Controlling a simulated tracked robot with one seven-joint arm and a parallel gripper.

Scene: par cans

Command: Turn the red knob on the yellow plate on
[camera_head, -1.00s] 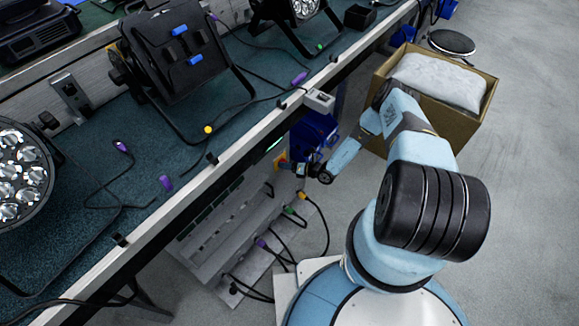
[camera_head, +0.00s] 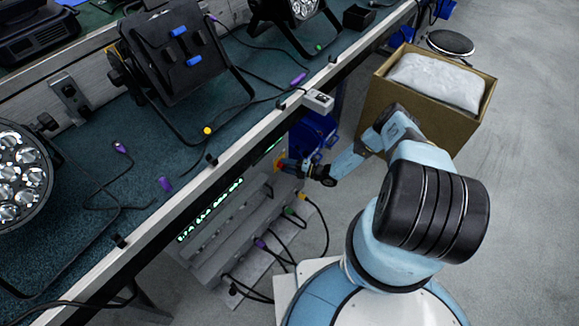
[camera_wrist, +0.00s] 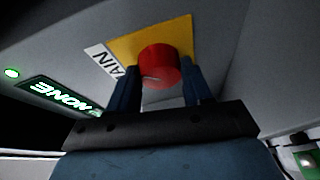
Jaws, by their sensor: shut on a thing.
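The red knob (camera_wrist: 160,65) sits on the yellow plate (camera_wrist: 122,46) in the wrist view, beside a white label reading "AIN". My gripper (camera_wrist: 163,88) has one finger on each side of the knob and is shut on it. In the head view my gripper (camera_head: 289,165) reaches the upper end of the grey box (camera_head: 215,250) under the bench. The red and yellow patch (camera_head: 279,163) there is small and partly hidden by the gripper. Green lights (camera_head: 210,210) glow along the box, and a lit green display (camera_wrist: 62,96) shows in the wrist view.
The bench edge (camera_head: 210,165) runs above the box. Several cables (camera_head: 281,236) plug into its lower side. A cardboard box (camera_head: 428,107) with a white bag stands behind my arm. Blue connectors (camera_head: 312,135) hang nearby. The floor at right is clear.

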